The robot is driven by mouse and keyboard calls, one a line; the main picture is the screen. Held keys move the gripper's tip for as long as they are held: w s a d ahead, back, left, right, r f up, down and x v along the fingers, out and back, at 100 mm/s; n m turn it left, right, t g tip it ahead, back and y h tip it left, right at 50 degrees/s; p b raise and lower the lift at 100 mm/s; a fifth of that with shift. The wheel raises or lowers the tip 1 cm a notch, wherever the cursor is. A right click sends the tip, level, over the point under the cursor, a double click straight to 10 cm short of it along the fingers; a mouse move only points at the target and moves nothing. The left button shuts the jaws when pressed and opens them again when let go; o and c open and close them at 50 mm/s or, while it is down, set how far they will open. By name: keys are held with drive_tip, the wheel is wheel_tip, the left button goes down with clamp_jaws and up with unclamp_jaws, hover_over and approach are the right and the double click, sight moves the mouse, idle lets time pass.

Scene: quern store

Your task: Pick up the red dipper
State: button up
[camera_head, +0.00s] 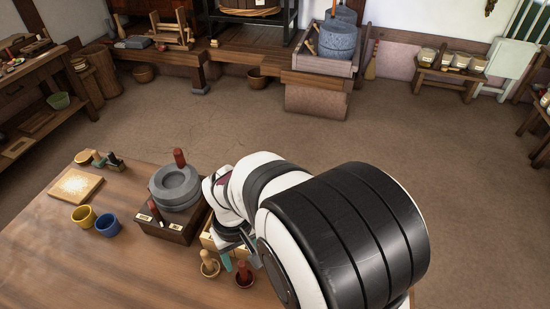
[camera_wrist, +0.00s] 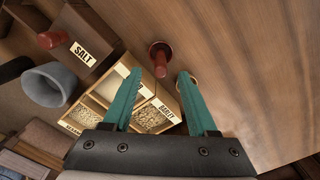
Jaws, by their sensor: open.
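The red dipper (camera_head: 243,272) stands on the wooden table with its handle up. In the wrist view the red dipper (camera_wrist: 160,58) shows just past the fingertips, in line with the gap between them. My gripper (camera_wrist: 160,76) is open, with its two teal fingers apart and nothing seen held between them. In the head view its teal fingertips (camera_head: 237,260) show close to the red dipper, partly hidden by my arm. I cannot tell how high they are above the handle.
A tan dipper (camera_head: 209,266) stands left of the red one. A grey quern (camera_head: 175,188), yellow cup (camera_head: 83,216) and blue cup (camera_head: 107,225) stand farther left. Table right of the red dipper is bare in the wrist view.

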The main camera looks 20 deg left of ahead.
sight(243, 271)
wheel_tip(243, 271, down, 8)
drive_tip(key=shift+a+r, duration=0.1)
drive_tip(key=shift+r, duration=0.05)
clamp_jaws()
